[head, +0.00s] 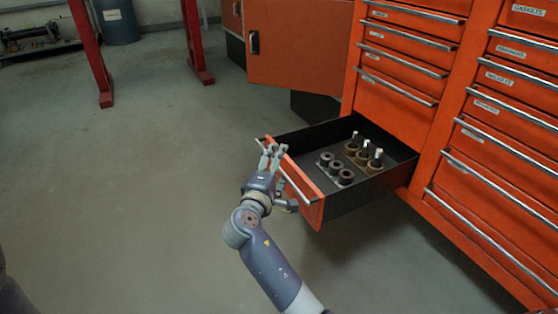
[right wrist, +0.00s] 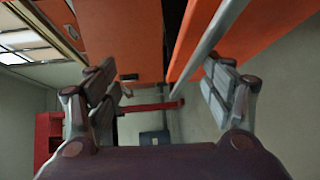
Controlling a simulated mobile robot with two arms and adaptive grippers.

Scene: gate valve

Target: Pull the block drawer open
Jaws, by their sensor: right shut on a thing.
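The block drawer (head: 302,184) is the lowest drawer of the left column of the orange cabinet. It stands pulled well out, with black inner walls and an orange front. Its silver bar handle (head: 296,186) also shows in the right wrist view (right wrist: 212,42). Exact finger contact is hard to see. My left gripper is out of view.
Inside the drawer are several dark ring-like blocks (head: 345,176) and several brown blocks with pale-topped pegs (head: 375,160). Shut drawers (head: 398,90) rise above it. An orange cabinet door (head: 297,50) hangs open behind. The floor (head: 150,170) to the left is clear; red posts (head: 92,55) stand farther back.

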